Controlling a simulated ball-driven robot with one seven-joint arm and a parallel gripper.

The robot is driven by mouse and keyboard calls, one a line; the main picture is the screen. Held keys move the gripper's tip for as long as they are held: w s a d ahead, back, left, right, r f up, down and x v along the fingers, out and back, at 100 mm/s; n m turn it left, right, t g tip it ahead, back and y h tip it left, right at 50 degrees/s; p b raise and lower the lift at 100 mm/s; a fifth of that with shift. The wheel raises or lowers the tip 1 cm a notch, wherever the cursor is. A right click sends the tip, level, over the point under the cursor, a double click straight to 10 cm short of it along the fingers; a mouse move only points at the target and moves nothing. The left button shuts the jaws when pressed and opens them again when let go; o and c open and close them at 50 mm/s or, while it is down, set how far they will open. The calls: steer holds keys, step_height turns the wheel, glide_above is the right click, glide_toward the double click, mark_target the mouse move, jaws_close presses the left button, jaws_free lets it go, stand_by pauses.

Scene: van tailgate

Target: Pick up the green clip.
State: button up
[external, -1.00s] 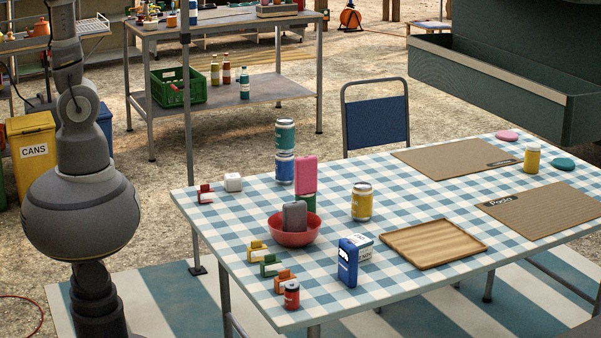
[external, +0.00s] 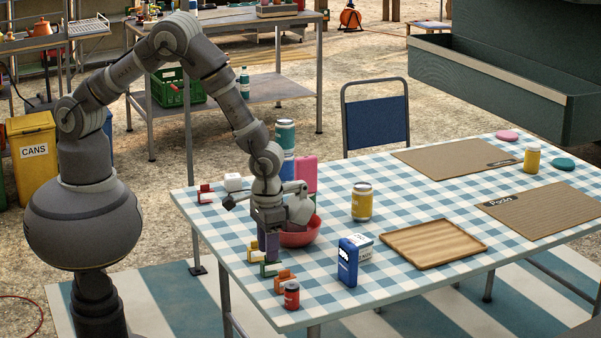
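The green clip (external: 271,270) lies near the left edge of the checked table, between a yellow clip (external: 253,254) and an orange clip (external: 285,284). My gripper (external: 268,258) points down right at the green clip, its fingers covering the clip's upper part. The fingers overlap in this view, so I cannot tell whether they are open or shut, or whether they touch the clip. The yellow clip is partly hidden behind the fingers.
A red bowl (external: 300,238) stands close to the right of my gripper, partly hidden by it. A small red can (external: 291,295) is beside the orange clip. A blue box (external: 347,263) and wooden tray (external: 433,244) are farther right. The table's left edge is close.

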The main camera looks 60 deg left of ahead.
mark_target(271, 264)
steer(key=f, duration=0.1)
steer(key=f+b, duration=0.1)
steer(key=f, duration=0.1)
steer(key=f+b, duration=0.1)
steer(key=f, duration=0.1)
steer(key=shift+w+a, duration=0.2)
steer(key=shift+w, duration=0.15)
jaws_close()
steer(key=shift+r, duration=0.15)
